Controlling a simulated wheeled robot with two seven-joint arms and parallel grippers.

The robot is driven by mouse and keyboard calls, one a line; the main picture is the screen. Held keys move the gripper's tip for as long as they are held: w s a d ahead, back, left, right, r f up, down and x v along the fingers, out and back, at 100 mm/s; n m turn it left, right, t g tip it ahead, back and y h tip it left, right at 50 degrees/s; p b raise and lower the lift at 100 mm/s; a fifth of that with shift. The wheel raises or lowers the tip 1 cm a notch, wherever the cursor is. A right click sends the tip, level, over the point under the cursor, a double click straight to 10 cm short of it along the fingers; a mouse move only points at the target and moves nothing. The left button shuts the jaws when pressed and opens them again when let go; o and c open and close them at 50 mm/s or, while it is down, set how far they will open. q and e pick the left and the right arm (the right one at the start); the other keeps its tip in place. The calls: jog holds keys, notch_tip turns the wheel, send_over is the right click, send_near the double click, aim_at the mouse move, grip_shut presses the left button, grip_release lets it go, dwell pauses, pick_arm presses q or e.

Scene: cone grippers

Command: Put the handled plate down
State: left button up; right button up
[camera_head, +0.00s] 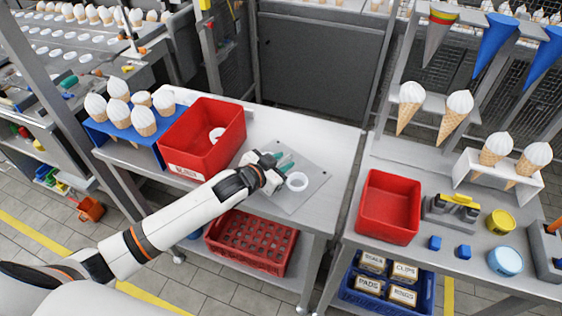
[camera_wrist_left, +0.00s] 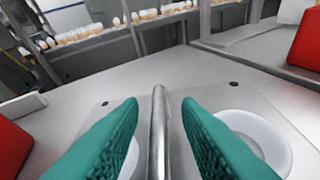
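The handled plate (camera_head: 312,172) is a flat grey metal sheet at the middle table's right part. It looks flat on the tabletop. White rings sit on it; one (camera_head: 297,181) shows beside my gripper, and the wrist view shows one on each side of the handle. My left gripper (camera_head: 285,161) is over the plate. In the left wrist view its green fingers (camera_wrist_left: 160,112) stand either side of the upright-looking metal handle bar (camera_wrist_left: 158,130), with a visible gap on both sides. The handle is hidden by the gripper in the head view. My right gripper is not in view.
A red bin (camera_head: 222,155) with a white ring inside stands left of the plate, beside a blue rack (camera_head: 120,135) of white-topped cones. The tabletop (camera_head: 335,150) right of the plate is bare. Across a gap, the right table carries another red bin (camera_head: 388,215).

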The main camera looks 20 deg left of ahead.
pick_arm(q)
jog(key=shift+r, duration=0.2)
jog(key=b+v, duration=0.1)
jog(key=v, duration=0.9)
jog(key=shift+s+a, duration=0.2)
jog(key=shift+s, duration=0.1)
jog(key=shift+s+a+r, duration=0.2)
jog(key=shift+s+r, duration=0.15)
jog(key=shift+s, duration=0.25)
